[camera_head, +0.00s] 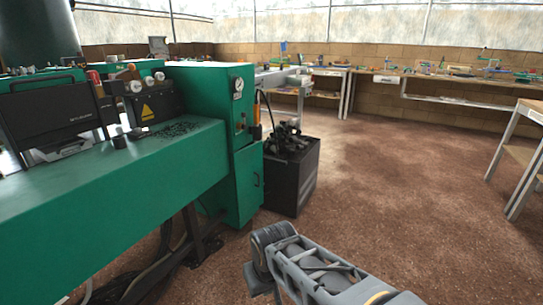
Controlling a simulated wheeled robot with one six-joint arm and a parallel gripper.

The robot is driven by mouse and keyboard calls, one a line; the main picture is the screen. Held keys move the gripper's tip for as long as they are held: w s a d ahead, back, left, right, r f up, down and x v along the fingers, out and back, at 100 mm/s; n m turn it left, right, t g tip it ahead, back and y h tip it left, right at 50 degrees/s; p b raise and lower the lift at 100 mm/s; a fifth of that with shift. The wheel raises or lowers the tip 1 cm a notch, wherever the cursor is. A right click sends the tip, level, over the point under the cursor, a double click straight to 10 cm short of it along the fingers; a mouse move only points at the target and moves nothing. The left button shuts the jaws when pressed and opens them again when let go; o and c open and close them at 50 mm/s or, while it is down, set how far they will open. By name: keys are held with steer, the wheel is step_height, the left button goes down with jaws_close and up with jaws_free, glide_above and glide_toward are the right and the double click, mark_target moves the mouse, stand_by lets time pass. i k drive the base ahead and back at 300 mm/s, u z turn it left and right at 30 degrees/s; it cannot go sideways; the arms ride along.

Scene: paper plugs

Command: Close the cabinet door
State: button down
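The green cabinet (219,185) stands at the right end of the long green machine. A green door panel (246,187) with a small dark handle (257,180) is on its right-hand side, below the gauge. The door is seen at a steep angle; I cannot tell whether it is flush or slightly ajar. My grey arm reaches in from the bottom edge, in front of the cabinet and apart from it. My gripper's fingers do not show.
A black bin (292,180) full of dark scrap stands close to the door's right. The machine's dark legs (190,235) and hoses are under its bed. Workbenches (440,78) line the back wall, and a table (522,150) stands at right. The brown floor (400,190) between is clear.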

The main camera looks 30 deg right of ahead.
mark_target(249, 161)
steer(key=z, duration=0.8)
steer(key=i, duration=1.35)
steer(key=u, duration=0.55)
steer(key=i, duration=0.65)
steer(key=u, duration=0.5)
